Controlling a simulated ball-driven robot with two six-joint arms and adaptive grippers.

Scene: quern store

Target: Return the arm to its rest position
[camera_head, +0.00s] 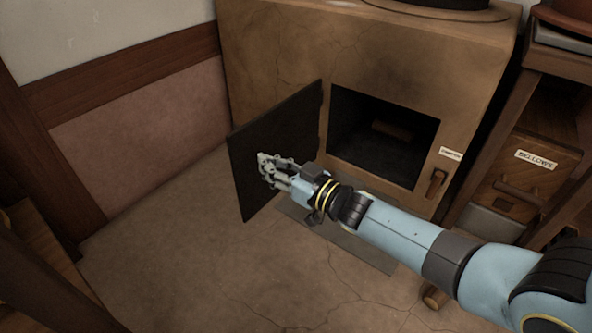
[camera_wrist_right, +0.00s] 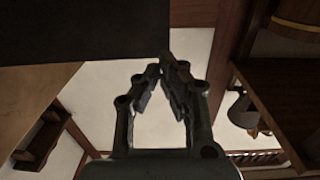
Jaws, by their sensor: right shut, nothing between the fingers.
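My right gripper (camera_head: 268,168) is shut and empty in front of the dark open door (camera_head: 280,140) of the clay stove (camera_head: 270,60). In the head view its fingers overlap the door's face; I cannot tell whether they touch it. My right arm (camera_head: 395,228) stretches in from the lower right. In the right wrist view the fingers (camera_wrist_right: 165,62) come together at the tips, with a dark panel (camera_wrist_right: 80,30) at the upper left. My left gripper is in neither view.
The stove's dark opening (camera_head: 380,135) holds a brownish block (camera_head: 393,130). A wooden drawer labelled BELLOWS (camera_head: 530,170) stands at the right. A flat slab (camera_head: 375,255) lies on the floor below the opening. The floor (camera_head: 160,250) at the left is clear.

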